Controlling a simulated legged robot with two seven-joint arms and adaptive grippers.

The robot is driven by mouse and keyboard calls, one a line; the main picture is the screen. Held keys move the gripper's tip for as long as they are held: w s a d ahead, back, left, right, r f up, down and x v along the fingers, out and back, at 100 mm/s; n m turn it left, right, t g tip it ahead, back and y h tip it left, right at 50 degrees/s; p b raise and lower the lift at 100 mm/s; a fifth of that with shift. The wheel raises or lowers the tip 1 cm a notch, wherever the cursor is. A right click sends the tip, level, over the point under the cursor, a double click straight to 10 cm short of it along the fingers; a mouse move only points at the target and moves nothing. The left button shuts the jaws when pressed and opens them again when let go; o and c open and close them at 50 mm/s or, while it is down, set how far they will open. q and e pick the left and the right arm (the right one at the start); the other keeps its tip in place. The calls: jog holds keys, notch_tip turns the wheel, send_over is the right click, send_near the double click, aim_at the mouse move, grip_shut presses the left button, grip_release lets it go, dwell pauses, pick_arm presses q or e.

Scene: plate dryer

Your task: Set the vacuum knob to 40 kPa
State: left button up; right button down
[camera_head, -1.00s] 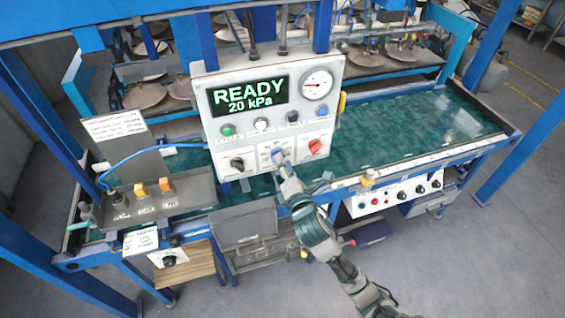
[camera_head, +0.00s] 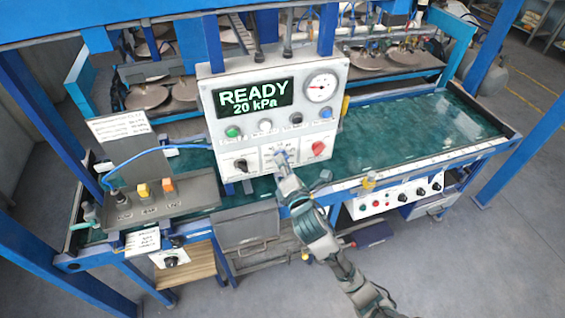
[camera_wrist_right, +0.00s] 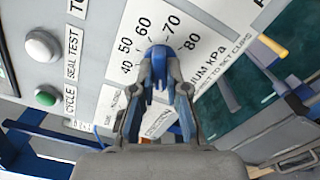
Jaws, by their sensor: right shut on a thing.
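The vacuum knob is blue and sits on a white scale plate, low in the middle of the grey control panel (camera_head: 222,122). In the right wrist view the knob (camera_wrist_right: 156,58) is at the fingertips, with scale marks from 40 to 80 around it. My right gripper (camera_head: 281,160) reaches up to the panel from below. In the wrist view the right gripper (camera_wrist_right: 157,88) is shut on the knob. The fingers hide part of the knob, and I cannot tell where its pointer stands. The display (camera_head: 254,98) reads READY, 20 kPa. My left gripper is not in view.
A black knob (camera_head: 241,164) and a red knob (camera_head: 318,148) flank the vacuum knob. Several round buttons sit above them. A round gauge (camera_head: 320,88) is at the panel's upper right. A green work surface (camera_head: 420,120) extends right. Blue frame posts stand on both sides.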

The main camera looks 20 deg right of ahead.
jog(key=shift+d+f+m+p, duration=0.1)
jog(key=shift+f+m+p, duration=0.1)
jog(key=shift+m+p, duration=2.95)
jog(key=shift+f+m+p, duration=0.2)
jog(key=shift+m+p, duration=1.4)
jog(key=shift+m, duration=3.05)
jog(key=c, duration=1.2)
grip_release()
jog(key=s, duration=1.2)
jog(key=shift+d+r, duration=0.1)
jog(key=shift+d, duration=0.15)
